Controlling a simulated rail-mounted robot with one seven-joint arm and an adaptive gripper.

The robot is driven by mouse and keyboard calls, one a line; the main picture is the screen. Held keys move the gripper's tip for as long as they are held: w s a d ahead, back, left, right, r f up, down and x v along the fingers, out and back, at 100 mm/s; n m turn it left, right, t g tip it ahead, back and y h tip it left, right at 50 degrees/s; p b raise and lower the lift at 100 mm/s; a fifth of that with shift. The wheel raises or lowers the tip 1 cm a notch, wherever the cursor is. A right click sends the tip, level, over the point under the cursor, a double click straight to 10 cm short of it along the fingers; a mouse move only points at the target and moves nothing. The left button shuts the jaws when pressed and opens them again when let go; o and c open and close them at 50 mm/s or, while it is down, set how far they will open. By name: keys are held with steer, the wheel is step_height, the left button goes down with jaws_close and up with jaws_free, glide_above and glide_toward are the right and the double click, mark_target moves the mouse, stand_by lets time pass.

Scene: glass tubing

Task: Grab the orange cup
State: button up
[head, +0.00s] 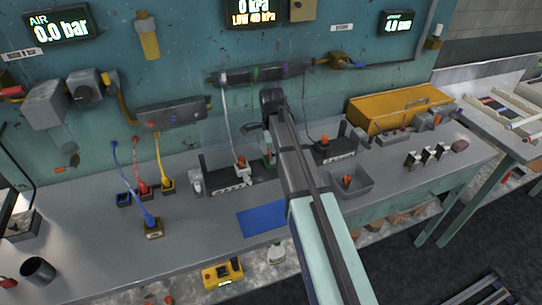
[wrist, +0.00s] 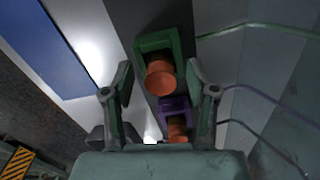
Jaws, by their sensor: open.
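In the wrist view an orange cup (wrist: 160,76) sits in a green square holder (wrist: 145,45). A second orange cup (wrist: 177,126) sits in a purple holder (wrist: 174,104), lower in the picture. My gripper (wrist: 157,82) is open, with one finger on each side of the green-held cup in the picture. I cannot tell how far the fingertips are from it in depth, and nothing is visibly gripped. In the head view my arm covers the gripper and most of this spot. Small orange pieces show on the left fixture (head: 242,161) and right fixture (head: 323,140).
A grey tray (head: 372,186) holding an orange piece (head: 348,180) stands right of my arm. A blue mat (head: 262,219) lies at the bench front. A yellow bin (head: 400,107) stands at the back right. Thin green and purple lines cross the wrist view's right side.

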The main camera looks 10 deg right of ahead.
steer(key=shift+c, duration=0.4)
steer(key=c, duration=1)
steer(key=shift+o, duration=0.2)
steer(key=shift+r, duration=0.1)
